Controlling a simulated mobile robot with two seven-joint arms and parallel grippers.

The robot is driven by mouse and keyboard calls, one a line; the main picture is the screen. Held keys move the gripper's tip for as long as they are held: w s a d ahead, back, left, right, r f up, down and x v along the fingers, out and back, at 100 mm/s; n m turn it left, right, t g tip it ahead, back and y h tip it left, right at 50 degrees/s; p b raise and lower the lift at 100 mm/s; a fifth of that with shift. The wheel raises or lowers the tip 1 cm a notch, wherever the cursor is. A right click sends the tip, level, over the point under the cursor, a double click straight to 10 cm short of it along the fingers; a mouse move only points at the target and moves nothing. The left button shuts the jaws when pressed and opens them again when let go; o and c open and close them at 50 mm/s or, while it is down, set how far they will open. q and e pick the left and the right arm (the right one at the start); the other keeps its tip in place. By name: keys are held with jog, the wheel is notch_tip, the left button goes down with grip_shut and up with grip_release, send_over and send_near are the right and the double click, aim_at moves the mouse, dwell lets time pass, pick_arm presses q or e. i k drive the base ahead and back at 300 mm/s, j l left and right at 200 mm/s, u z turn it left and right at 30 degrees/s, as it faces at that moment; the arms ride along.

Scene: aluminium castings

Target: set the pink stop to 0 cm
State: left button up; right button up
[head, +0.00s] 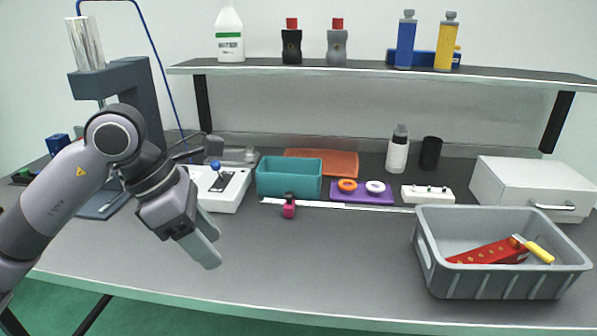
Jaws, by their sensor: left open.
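The pink stop (289,207) sits on a thin pale rail or rule (335,205) that runs left to right across the table, in front of the teal bin. The stop is near the rail's left end. Its scale marks are too small to read. My left gripper (208,252) is open and empty, above the table to the left of the stop and nearer to me, pointing down and to the right. It does not touch the stop. My right gripper is not in view.
A white device with a blue-knobbed lever (222,200) stands just behind my left gripper. Behind the rail are a teal bin (289,178) and a purple tray (362,198) with rings. A grey crate (500,285) stands at right. The table's front middle is clear.

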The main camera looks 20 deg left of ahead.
aim_at(289, 208)
jog(key=i, duration=0.85)
